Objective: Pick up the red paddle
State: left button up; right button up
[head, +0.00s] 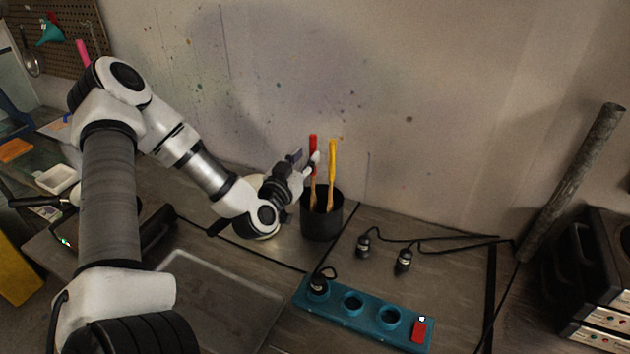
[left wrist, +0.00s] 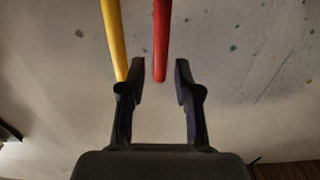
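The red paddle (head: 313,142) stands upright in a black cup (head: 322,222) against the back wall. A yellow paddle (head: 332,160) stands in the same cup to its right. My left gripper (head: 309,160) is at the paddles, above the cup. In the left wrist view, my left gripper (left wrist: 160,78) is open, and the red paddle (left wrist: 161,40) ends between its two fingertips, with a gap on each side. The yellow paddle (left wrist: 114,40) is just beside the left finger, outside the opening. My right gripper is not in view.
A teal power strip (head: 345,314) with a red switch lies in front of the cup, with loose black plugs (head: 404,260) and cables to the right. A grey tray (head: 218,306) lies below my left arm. A dark pipe (head: 573,180) leans on the wall at right.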

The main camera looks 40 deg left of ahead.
aim_at(312, 151)
pick_arm(q)
jog(key=x, duration=0.5)
jog(key=shift+f+p, duration=0.15)
jog(key=shift+p, duration=0.2)
jog(key=shift+w+a+f, duration=0.1)
jog(key=shift+w+f, duration=0.05)
jog(key=shift+w, duration=0.1)
jog(key=shift+s, duration=0.3)
jog(key=shift+c, duration=1.1)
jog(key=shift+s+r, duration=0.2)
jog(key=shift+r, duration=0.1)
grip_shut()
jog(key=shift+w, duration=0.1)
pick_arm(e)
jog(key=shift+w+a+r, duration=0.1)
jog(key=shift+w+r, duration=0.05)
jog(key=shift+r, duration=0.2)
pick_arm(q)
jog(key=shift+w+f, duration=0.1)
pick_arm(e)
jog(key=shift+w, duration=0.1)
pick_arm(q)
notch_tip(312, 151, up, 10)
jog(key=shift+r, duration=0.1)
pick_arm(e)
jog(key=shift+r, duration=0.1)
